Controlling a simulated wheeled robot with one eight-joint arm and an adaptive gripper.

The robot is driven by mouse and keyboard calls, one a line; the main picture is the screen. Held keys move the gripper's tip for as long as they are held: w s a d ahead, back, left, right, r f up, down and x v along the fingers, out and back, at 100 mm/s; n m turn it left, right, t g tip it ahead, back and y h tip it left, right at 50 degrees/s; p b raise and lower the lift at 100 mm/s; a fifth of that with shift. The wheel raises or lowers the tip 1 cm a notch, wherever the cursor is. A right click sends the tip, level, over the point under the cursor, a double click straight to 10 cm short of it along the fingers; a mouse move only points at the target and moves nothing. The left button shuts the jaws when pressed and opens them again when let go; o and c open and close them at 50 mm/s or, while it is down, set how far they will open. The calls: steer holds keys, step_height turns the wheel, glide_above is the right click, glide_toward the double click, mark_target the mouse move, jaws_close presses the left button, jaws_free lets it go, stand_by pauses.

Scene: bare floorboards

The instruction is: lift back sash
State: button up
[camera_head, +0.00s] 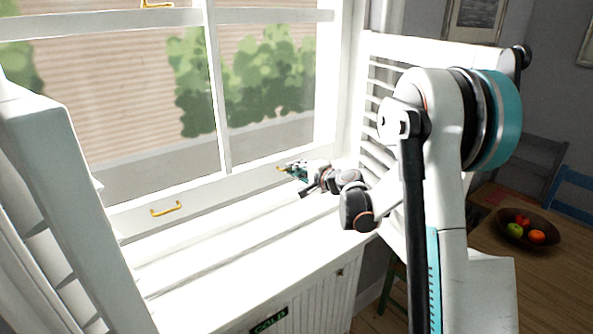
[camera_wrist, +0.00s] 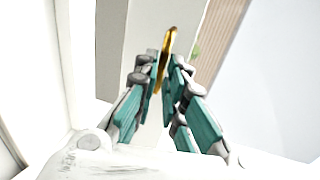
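The window has a white sash with a bottom rail (camera_head: 225,190) bearing two gold handles. The left handle (camera_head: 165,208) is free. My gripper (camera_head: 293,167) is at the right handle (camera_head: 281,168), low on the sash. In the wrist view, this gold handle (camera_wrist: 171,42) runs between the teal fingers of my gripper (camera_wrist: 163,68), which are drawn in close around it. Its lower part is partly hidden by the fingers. Another gold handle (camera_head: 157,4) shows higher up at the top edge. The sash's bottom rail appears down by the sill.
A white sill (camera_head: 235,235) runs below the window, above a ribbed panel with a "COLD" sign (camera_head: 269,320). Louvred shutters stand at the left (camera_head: 60,170) and right (camera_head: 375,90). A wooden table (camera_head: 550,275) with a fruit bowl (camera_head: 527,237) is at the right.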

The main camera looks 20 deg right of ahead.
steer(key=shift+o, duration=0.7)
steer(key=shift+s, duration=0.1)
steer(key=v, duration=1.1)
steer(key=shift+s+d, duration=0.15)
steer(key=shift+s, duration=0.2)
